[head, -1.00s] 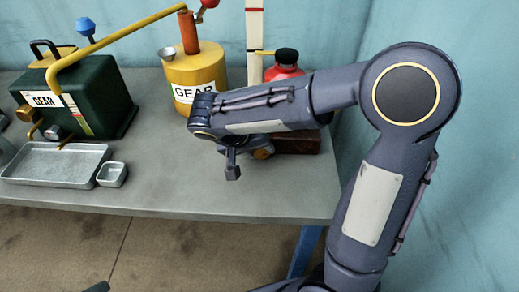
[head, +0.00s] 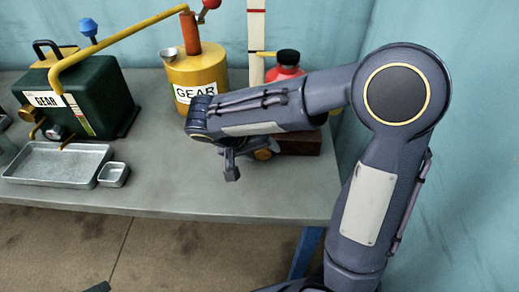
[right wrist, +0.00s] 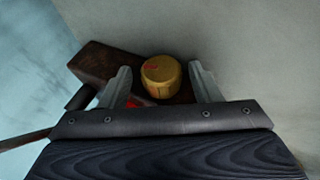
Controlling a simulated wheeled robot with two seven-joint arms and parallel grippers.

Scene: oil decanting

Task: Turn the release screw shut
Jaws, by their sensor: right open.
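The release screw is a round golden-yellow knob (right wrist: 160,77) with a small red mark on its face, in the middle of the right wrist view. In the head view a bit of the knob (head: 263,154) shows under my right forearm. My right gripper (right wrist: 160,69) is open, with one finger on each side of the knob. A gap shows between the knob and each finger, and I cannot tell any contact. In the head view one finger of my right gripper (head: 231,172) points down, and the arm hides the rest. My left gripper is not in view.
A dark brown block (head: 300,142) and a red bottle with a black cap (head: 287,66) stand behind my forearm. A yellow GEAR can (head: 196,72), a green GEAR box (head: 95,92), a metal tray (head: 58,178) and a small dish (head: 113,176) stand left. The table's front middle is clear.

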